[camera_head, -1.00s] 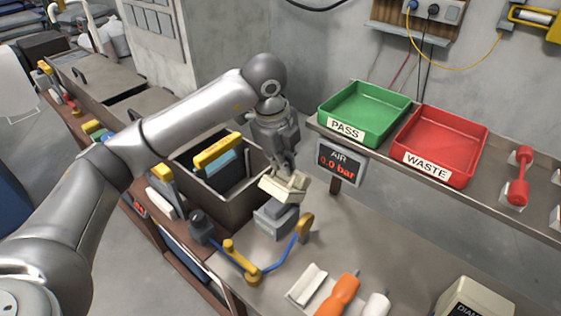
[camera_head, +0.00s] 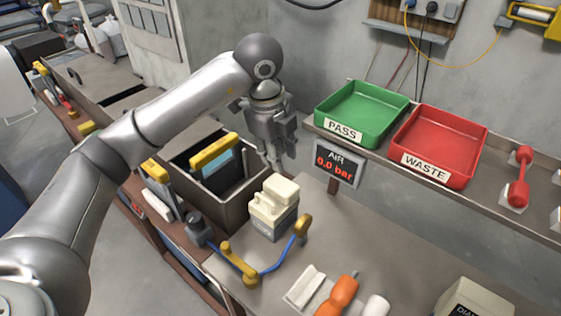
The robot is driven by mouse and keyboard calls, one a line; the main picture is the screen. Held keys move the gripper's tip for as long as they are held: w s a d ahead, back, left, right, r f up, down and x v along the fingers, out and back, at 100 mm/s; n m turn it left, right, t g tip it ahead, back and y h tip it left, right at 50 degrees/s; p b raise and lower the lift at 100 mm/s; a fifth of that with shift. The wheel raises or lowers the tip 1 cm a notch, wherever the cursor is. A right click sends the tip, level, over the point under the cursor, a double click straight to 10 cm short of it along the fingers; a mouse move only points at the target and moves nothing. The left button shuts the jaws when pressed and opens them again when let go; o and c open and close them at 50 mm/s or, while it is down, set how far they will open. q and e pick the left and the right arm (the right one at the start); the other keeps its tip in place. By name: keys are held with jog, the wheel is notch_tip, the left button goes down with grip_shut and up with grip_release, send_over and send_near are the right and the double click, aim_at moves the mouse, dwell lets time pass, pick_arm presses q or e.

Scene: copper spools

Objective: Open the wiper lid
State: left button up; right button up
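The wiper is a small box with a grey body (camera_head: 272,226) and a cream top, standing on the bench. Its cream lid (camera_head: 283,188) appears raised at the back of the box, above a lower cream part; its exact angle is hard to tell. My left gripper (camera_head: 279,162) points down just above and behind the lid and looks apart from it. Its fingers are small and partly merged in the picture, so their opening is unclear. My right gripper is not in view.
A grey bin (camera_head: 237,212) stands left of the wiper. A blue hose with yellow fittings (camera_head: 250,281) lies in front. A green PASS tray (camera_head: 362,142) and red WASTE tray (camera_head: 440,176) sit on the shelf at right. An air display (camera_head: 336,166) stands beneath the shelf.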

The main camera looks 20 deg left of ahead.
pick_arm(q)
notch_tip(320, 180, up, 8)
jog(key=s, duration=0.1)
jog(key=shift+s+a, duration=0.2)
jog(key=shift+s, duration=0.1)
jog(key=shift+f, duration=0.1)
